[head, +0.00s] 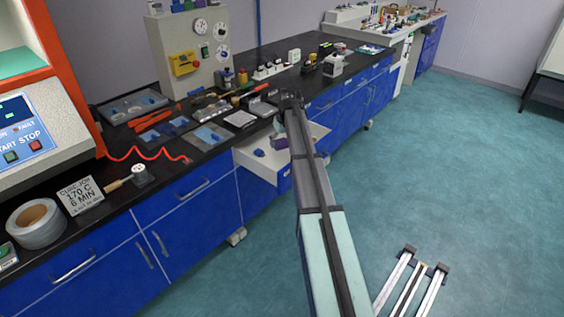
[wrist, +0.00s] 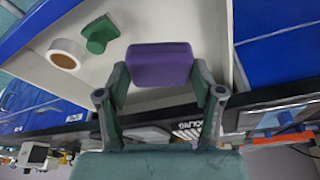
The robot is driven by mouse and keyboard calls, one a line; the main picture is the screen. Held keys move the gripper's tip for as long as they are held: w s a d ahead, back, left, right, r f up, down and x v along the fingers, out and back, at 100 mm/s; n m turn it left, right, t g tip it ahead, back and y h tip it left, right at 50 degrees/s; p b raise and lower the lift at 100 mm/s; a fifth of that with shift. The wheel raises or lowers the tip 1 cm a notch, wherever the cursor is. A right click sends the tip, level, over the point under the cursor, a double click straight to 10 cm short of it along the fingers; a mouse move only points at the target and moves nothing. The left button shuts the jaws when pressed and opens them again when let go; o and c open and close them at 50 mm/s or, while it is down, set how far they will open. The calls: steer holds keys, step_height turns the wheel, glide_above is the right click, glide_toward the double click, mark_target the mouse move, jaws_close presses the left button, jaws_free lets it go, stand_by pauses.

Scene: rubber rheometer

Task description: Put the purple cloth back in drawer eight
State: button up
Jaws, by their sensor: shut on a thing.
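The purple cloth (wrist: 160,65), a folded block, is in the middle of the wrist view. My gripper (wrist: 160,80) is shut on it, with one finger at each side. The cloth is over the inside of an open drawer (wrist: 213,35) with pale walls; I cannot tell whether it touches the bottom. In the head view the open drawer (head: 258,168) stands out from the blue cabinet under the dark bench.
In the drawer, a tape roll (wrist: 66,54) and a green object (wrist: 101,33) lie beside the cloth. The black bench top (head: 185,137) above is crowded with tools and trays. The teal floor (head: 440,150) to the right is mostly clear.

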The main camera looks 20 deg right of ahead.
mark_target(285, 145)
step_height(285, 145, down, 12)
steer(key=shift+r+p, duration=0.2)
steer(key=shift+p, duration=0.15)
steer(key=shift+f, duration=0.15)
steer(key=o, duration=1.2)
steer(key=v, duration=1.2)
steer(key=shift+b, duration=0.35)
